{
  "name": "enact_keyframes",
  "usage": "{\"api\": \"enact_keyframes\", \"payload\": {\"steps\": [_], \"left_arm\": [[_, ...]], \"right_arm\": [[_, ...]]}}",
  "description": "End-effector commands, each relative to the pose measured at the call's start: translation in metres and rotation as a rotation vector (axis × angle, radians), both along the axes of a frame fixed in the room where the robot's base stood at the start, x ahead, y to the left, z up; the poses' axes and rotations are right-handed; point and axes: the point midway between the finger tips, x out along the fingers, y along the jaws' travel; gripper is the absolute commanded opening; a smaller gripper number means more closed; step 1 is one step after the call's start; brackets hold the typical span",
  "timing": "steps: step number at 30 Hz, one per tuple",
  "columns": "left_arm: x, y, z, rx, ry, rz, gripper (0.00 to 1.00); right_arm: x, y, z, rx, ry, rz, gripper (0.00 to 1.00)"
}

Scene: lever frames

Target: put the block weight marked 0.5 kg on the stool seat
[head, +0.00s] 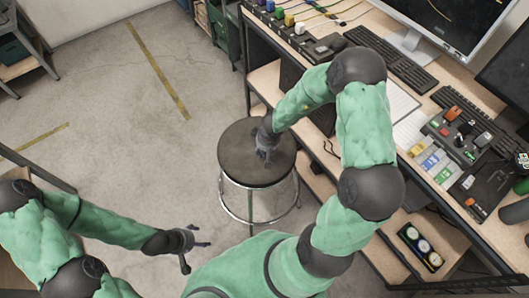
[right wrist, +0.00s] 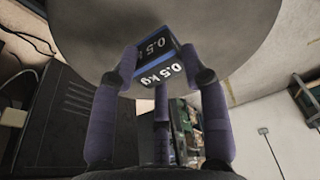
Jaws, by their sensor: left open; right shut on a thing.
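The block weight (right wrist: 152,62) is dark with a blue stripe and "0.5 kg" in white on two faces. My right gripper (right wrist: 160,82) is shut on it in the right wrist view. In the head view this gripper (head: 264,153) is over the round dark stool seat (head: 240,172); the block is hard to make out there. The seat also fills the top of the right wrist view (right wrist: 215,25), right behind the block. I cannot tell whether block and seat touch. My left gripper (head: 192,246) is open and empty over the floor, lower left of the stool.
A desk (head: 410,125) with a monitor (head: 440,20), keyboards (head: 390,55) and several small items runs along the right, close to the stool. A low shelf (head: 20,50) stands at the top left. The floor left of the stool is clear.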

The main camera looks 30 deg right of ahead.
Motion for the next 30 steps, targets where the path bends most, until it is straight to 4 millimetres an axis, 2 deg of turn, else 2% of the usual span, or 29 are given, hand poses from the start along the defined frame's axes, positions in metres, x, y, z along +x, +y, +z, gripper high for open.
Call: {"api": "enact_keyframes", "payload": {"steps": [3, 10, 26, 27, 29, 30], "left_arm": [[0.000, 0.000, -0.007, 0.000, -0.001, 0.000, 0.69], [0.000, 0.000, -0.031, 0.000, 0.000, 0.000, 0.69], [0.000, 0.000, -0.035, 0.000, 0.000, 0.000, 0.69], [0.000, 0.000, -0.035, 0.000, 0.000, 0.000, 0.69], [0.000, 0.000, -0.035, 0.000, 0.000, 0.000, 0.69], [0.000, 0.000, -0.035, 0.000, 0.000, 0.000, 0.69]], "right_arm": [[0.008, -0.005, -0.012, 0.001, -0.001, -0.002, 0.00], [0.007, -0.005, -0.034, 0.000, -0.002, -0.002, 0.00], [0.007, -0.004, -0.039, -0.001, -0.002, 0.001, 0.00], [0.006, -0.004, -0.041, -0.001, 0.000, 0.001, 0.48], [0.006, -0.004, -0.040, -0.001, 0.000, 0.000, 0.65], [0.006, -0.004, -0.040, -0.001, 0.000, 0.000, 0.69]]}}
